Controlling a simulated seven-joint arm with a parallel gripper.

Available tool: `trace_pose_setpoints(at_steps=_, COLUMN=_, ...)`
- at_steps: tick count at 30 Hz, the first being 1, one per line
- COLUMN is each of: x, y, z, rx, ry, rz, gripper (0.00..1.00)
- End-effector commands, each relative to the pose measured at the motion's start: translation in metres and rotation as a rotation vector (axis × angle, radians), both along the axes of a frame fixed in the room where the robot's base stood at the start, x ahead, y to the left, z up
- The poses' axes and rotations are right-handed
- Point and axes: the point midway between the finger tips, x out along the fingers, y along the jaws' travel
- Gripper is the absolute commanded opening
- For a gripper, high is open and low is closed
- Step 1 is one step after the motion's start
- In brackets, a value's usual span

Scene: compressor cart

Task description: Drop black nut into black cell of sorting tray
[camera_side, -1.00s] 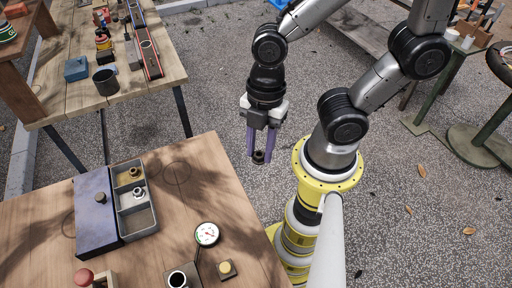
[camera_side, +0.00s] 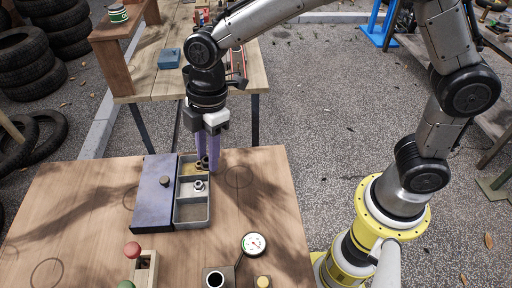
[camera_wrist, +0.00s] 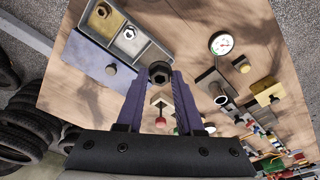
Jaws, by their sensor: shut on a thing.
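My gripper (camera_side: 207,164) is shut on the black nut (camera_wrist: 159,73), which sits between the purple fingertips in the wrist view. The sorting tray (camera_side: 210,206) lies on the wooden table.
A dark blue slab (camera_side: 150,205) with a knob (camera_side: 165,181) lies against the tray's left side. A dial gauge (camera_side: 254,245), a red-knobbed block (camera_side: 146,268) and a dark socket block (camera_side: 216,279) stand nearer the front. The table right of the tray is clear.

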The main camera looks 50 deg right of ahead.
Motion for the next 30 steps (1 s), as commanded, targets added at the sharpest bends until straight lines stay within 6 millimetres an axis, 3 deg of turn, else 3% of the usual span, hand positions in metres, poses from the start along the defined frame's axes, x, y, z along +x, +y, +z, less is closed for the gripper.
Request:
trace_pose_setpoints(at_steps=3, x=0.019, y=0.022, z=-0.021, rx=-0.002, ry=0.005, rz=0.019, gripper=0.0)
trace_pose_setpoints(at_steps=8, x=0.027, y=0.039, z=-0.05, rx=-0.002, ry=0.003, rz=0.043, gripper=0.0)
trace_pose_setpoints(at_steps=30, x=0.022, y=0.041, z=-0.119, rx=0.0, ry=0.001, rz=0.054, gripper=0.0)
